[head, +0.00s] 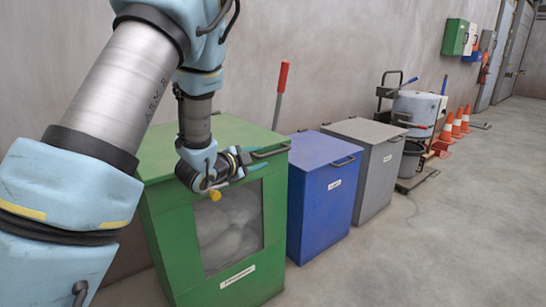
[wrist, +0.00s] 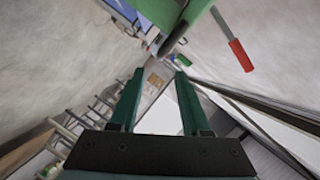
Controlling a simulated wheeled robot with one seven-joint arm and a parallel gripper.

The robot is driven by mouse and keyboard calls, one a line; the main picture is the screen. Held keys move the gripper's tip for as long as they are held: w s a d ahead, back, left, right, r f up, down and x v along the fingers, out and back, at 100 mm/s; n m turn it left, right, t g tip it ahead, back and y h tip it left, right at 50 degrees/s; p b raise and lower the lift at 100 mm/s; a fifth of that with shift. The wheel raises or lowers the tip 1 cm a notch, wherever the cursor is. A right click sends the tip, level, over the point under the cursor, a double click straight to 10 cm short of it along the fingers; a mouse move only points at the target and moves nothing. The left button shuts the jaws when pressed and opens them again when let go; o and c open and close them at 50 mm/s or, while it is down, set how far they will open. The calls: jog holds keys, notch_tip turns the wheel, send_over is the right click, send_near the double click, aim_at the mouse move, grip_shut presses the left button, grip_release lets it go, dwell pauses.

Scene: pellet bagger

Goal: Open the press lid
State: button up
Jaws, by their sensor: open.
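A green box (head: 228,275) with a window in its front stands nearest me, with pale bags visible inside. Its flat green lid (head: 235,135) is shut and has a dark bar handle (head: 271,152) at its front right edge. I take this as the press lid, as I cannot read the label for certain. My gripper (head: 245,160) is just left of the handle, seen small and partly merged with the wrist. In the wrist view my gripper (wrist: 159,74) is open, with nothing between its fingers. The dark handle (wrist: 174,38) lies ahead of the fingertips, apart from them.
A red-handled lever (head: 281,85) rises behind the green box. A blue box (head: 318,205) and a grey box (head: 372,175) stand to its right. Farther back are a wheeled machine (head: 418,110) and orange cones (head: 447,130). The floor at right is clear.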

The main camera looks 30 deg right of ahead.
aim_at(273, 153)
jog(key=p+x, duration=0.1)
jog(key=x, duration=0.9)
grip_shut()
dwell(1.3)
